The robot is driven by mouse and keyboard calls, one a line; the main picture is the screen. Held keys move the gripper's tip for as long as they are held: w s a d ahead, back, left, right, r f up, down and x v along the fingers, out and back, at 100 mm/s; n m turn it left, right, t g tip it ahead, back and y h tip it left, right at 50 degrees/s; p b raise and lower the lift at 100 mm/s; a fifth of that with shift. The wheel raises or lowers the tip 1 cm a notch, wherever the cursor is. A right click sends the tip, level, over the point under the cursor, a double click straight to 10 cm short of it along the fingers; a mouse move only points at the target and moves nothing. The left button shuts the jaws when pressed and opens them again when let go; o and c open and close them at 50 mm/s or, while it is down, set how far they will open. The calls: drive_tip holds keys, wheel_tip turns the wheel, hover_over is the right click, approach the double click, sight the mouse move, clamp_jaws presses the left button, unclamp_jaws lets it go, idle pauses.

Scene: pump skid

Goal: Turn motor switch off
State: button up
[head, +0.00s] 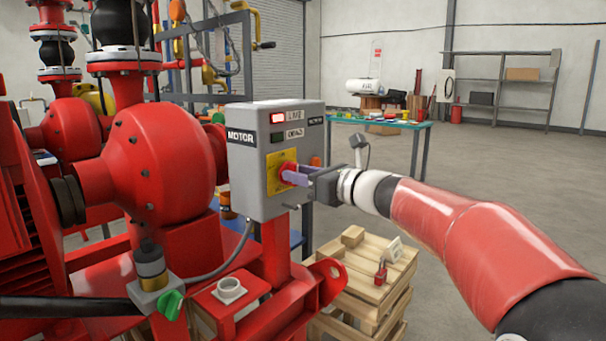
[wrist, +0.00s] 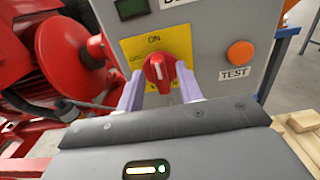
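The motor switch is a red rotary knob (wrist: 159,70) on a yellow plate (wrist: 135,48) with "ON" at its top. The knob's pointer stands roughly upright, near "ON". The plate is on the front of a grey box (head: 243,185) labelled "MOTOR" in the head view. A red lamp (head: 277,118) on the box is lit beside a label that seems to read "LIVE". My gripper (wrist: 158,92) is open in front of the switch. Its two pale fingers are on either side of the knob, with a visible gap at each side. The lower plate lettering is partly hidden.
An orange button (wrist: 240,53) marked "TEST" is right of the switch. A red pump (head: 150,150) and pipes stand left of the box. A wooden pallet stack (head: 370,285) with a red padlock is below my arm. A green-topped table (head: 380,122) stands behind; floor at right is clear.

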clamp_jaws()
drive_tip(key=shift+f+n+b, duration=0.1)
drive_tip(key=shift+n+b, duration=0.2)
drive_tip(key=shift+b, duration=0.1)
drive_tip(key=n+b, duration=1)
drive_tip(key=n, duration=0.1)
drive_tip(key=n+b, duration=0.5)
drive_tip(key=n, duration=0.1)
drive_tip(key=shift+s+a+f, duration=0.1)
drive_tip(key=shift+s+f, duration=0.05)
drive_tip(key=shift+f, duration=0.15)
drive_tip(key=shift+n, duration=0.3)
